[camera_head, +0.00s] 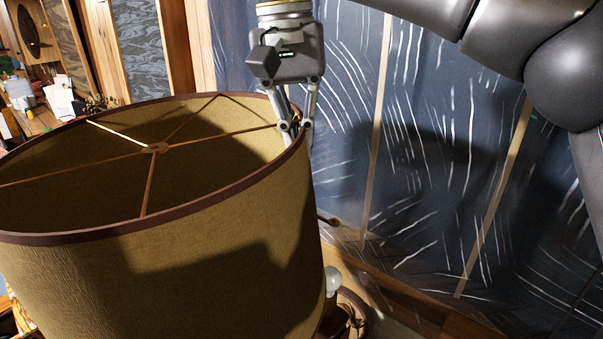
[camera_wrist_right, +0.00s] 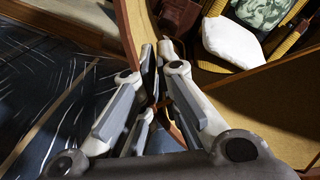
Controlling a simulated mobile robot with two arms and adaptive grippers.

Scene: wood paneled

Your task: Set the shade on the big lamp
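The big drum lampshade (camera_head: 170,270) is tan with a dark brown rim and a thin spider frame across its top. It fills the lower left of the head view, slightly tilted. My right gripper (camera_head: 295,135) has its fingers closed on either side of the rim at the shade's right edge. In the right wrist view the fingers of my right gripper (camera_wrist_right: 155,100) are close together, with the shade's tan wall (camera_wrist_right: 275,105) to the right. A white bulb (camera_head: 332,282) shows low behind the shade's right side; most of the lamp under it is hidden. My left gripper is out of view.
A cluttered wooden table (camera_head: 42,122) stands at the far left. A dark blue patterned wall (camera_head: 420,160) with wooden strips lies behind and right. In the right wrist view a seat with a white cushion (camera_wrist_right: 232,48) stands at the top right.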

